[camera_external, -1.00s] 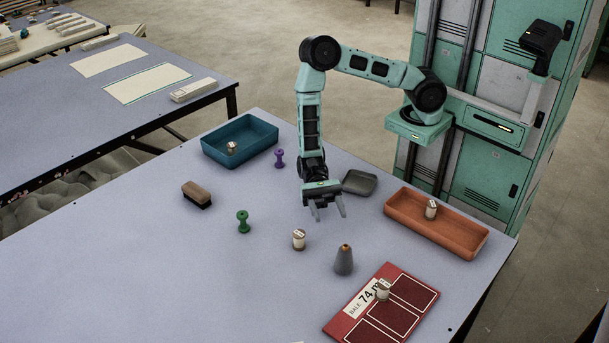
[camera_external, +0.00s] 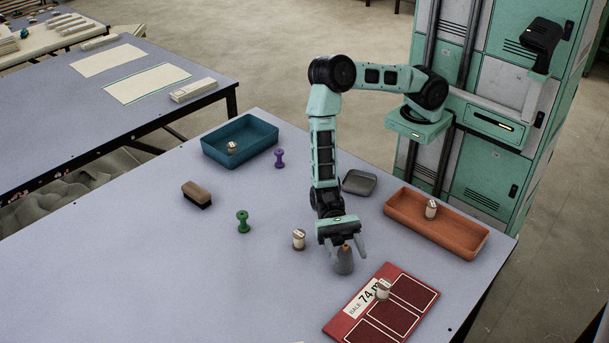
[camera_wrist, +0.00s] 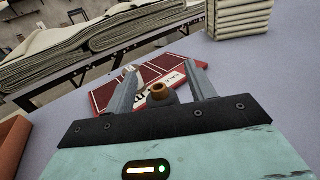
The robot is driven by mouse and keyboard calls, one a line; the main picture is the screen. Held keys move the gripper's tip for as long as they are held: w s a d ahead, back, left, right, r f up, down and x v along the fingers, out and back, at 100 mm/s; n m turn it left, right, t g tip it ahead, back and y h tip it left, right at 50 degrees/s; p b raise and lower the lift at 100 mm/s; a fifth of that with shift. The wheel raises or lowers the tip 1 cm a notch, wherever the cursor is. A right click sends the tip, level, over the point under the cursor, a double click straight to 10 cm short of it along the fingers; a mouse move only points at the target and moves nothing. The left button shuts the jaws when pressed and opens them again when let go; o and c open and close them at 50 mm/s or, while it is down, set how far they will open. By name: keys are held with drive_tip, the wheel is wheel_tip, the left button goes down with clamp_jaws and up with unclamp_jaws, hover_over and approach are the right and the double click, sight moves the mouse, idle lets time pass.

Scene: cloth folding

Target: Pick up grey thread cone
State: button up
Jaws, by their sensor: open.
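The grey thread cone (camera_external: 343,264) stands upright on the table, left of the red board, with its orange-brown tip pointing up. My gripper (camera_external: 347,250) is at the cone with its fingers open on either side of the cone's upper part. In the wrist view the cone's tip (camera_wrist: 158,91) shows between the two spread fingers (camera_wrist: 165,90). The lower part of the cone is hidden there by my gripper body. I cannot tell whether either finger touches the cone.
A red board (camera_external: 345,327) bears a small spool (camera_external: 383,290). Another spool (camera_external: 299,239) stands close left of the cone. An orange tray (camera_external: 462,243), a grey dish (camera_external: 359,183), a blue tray (camera_external: 270,132), a green spool (camera_external: 243,222), a purple spool (camera_external: 279,158) and a brush (camera_external: 197,194) stand farther off.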

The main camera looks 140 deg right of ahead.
drive_tip(key=shift+w+a, duration=0.2)
drive_tip(key=shift+a, duration=0.1)
drive_tip(key=c, duration=1.1)
drive_tip(key=shift+c, duration=0.2)
